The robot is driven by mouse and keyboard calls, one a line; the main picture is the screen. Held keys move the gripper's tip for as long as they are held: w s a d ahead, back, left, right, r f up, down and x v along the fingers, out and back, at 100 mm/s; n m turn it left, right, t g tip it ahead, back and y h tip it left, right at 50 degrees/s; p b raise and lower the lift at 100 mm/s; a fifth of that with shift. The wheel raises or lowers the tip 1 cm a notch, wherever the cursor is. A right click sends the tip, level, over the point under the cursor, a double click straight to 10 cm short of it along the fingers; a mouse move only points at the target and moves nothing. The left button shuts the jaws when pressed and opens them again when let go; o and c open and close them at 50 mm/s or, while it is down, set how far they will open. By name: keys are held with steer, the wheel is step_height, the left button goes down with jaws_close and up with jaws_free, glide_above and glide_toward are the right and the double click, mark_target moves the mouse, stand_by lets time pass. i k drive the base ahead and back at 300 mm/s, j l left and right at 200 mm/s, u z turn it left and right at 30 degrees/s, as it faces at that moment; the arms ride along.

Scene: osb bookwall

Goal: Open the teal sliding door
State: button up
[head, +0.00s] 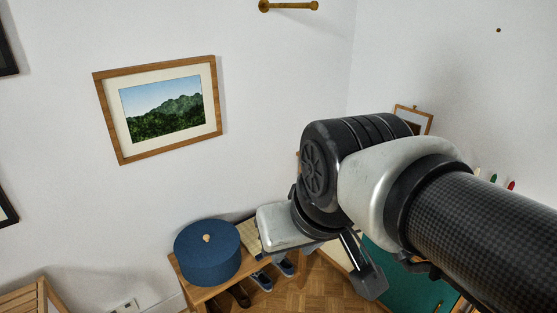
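A teal panel (408,288), which looks like the sliding door, shows at the bottom right, partly hidden behind my arm. A small brass-coloured part shows near its lower right edge. How far the door is open cannot be told. My gripper (362,272) hangs at the end of my arm, just left of the teal panel in the picture. One dark finger shows clearly; the other is mostly hidden, so its opening cannot be told. I see nothing held in it. Contact with the door cannot be made out.
A round blue box (207,256) stands on a wooden bench (208,292) left of my gripper, with shoes (262,281) below. A framed landscape (160,108) and a brass wall rail (289,6) are on the white wall.

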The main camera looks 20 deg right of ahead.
mark_target(407, 292)
steer(key=z, duration=1.65)
steer(key=i+j+z, duration=0.2)
steer(key=i+j, duration=0.85)
steer(key=i, duration=0.1)
